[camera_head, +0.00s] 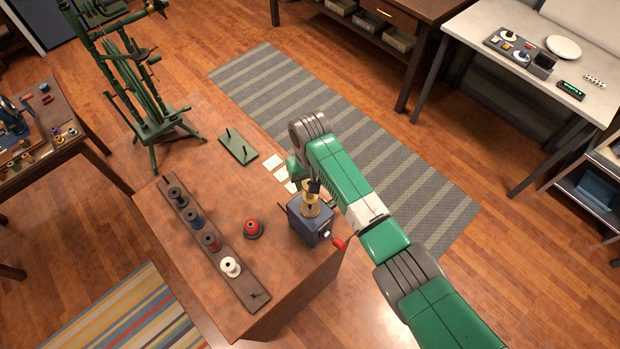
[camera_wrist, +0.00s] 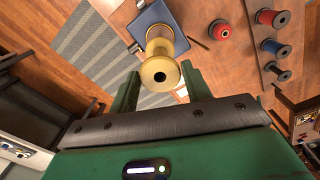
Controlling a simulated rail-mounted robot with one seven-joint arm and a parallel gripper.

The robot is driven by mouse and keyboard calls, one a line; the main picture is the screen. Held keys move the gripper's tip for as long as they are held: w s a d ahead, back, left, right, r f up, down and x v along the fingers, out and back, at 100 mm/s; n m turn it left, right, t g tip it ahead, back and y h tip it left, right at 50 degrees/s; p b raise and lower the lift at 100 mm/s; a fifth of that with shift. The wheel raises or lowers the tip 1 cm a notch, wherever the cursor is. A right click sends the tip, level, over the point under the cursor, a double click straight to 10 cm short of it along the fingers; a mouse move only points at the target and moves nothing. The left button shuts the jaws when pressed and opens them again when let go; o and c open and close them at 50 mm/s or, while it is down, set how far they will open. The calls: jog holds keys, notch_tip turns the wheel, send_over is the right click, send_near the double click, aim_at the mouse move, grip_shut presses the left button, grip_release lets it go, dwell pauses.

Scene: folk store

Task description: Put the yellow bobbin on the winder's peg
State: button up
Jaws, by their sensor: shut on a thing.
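The yellow bobbin (camera_head: 310,205) is upright at the top of the blue winder box (camera_head: 309,228), which has a red-handled crank (camera_head: 338,242) on its side. My gripper (camera_head: 314,187) is at the bobbin's upper end and partly hides it. In the wrist view the bobbin (camera_wrist: 158,72) lies between the fingertips of my gripper (camera_wrist: 160,77), its flange and centre hole facing the camera. The fingers are shut on it. The winder (camera_wrist: 150,18) shows right behind it. The peg is hidden, so I cannot tell how far the bobbin sits on it.
A wooden rack (camera_head: 238,284) holds black, blue, red and white bobbins. Pale cards (camera_head: 273,162) and a green pegged plate (camera_head: 238,146) lie behind.

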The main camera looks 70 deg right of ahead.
jog(key=shift+f+b, duration=2.1)
jog(key=shift+f, duration=1.35)
jog(key=o, duration=0.9)
jog(key=shift+c, duration=0.2)
notch_tip(320, 180, up, 8)
jog(key=shift+f, duration=0.1)
